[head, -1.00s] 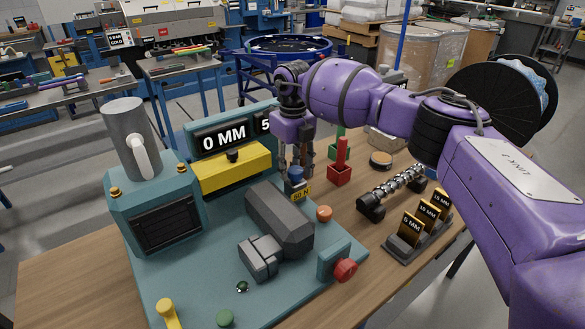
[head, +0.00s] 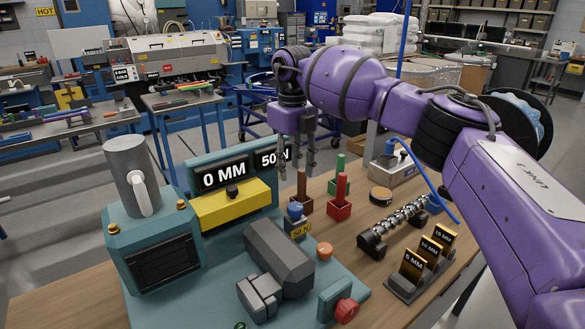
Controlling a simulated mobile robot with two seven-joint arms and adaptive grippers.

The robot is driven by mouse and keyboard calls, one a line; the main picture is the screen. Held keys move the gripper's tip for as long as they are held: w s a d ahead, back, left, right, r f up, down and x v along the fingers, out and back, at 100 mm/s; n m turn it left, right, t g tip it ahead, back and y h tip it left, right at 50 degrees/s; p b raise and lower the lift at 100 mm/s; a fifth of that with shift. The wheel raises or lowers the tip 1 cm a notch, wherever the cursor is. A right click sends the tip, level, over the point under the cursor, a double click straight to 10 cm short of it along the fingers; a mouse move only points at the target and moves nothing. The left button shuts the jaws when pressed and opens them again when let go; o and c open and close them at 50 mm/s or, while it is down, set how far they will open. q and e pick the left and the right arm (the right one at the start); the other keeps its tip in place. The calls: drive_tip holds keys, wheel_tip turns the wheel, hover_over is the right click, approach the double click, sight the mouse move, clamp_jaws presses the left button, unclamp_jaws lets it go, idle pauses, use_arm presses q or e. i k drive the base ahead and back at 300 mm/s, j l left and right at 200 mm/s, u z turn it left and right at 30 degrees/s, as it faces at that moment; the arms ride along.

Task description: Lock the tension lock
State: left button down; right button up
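A teal machine (head: 320,318) stands on the wooden table, with displays reading 0 MM (head: 224,176) and 50 N (head: 273,158). A blue-capped knob (head: 295,210) stands on it above a yellow 50 N label (head: 300,231). A red knob (head: 346,310) sits at its right front side. No part is marked as the tension lock, so I cannot tell which it is. My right gripper (head: 297,163) points down above and behind the blue knob in the picture, clear of it. Its fingers are apart with nothing held. My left gripper is out of view.
A metal screw (head: 397,226) and a rack of gold plates (head: 427,256) lie to the right. A grey cylinder (head: 134,175) rises at the machine's left.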

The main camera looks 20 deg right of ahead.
sight(324, 250)
drive_tip(key=k, duration=1.5)
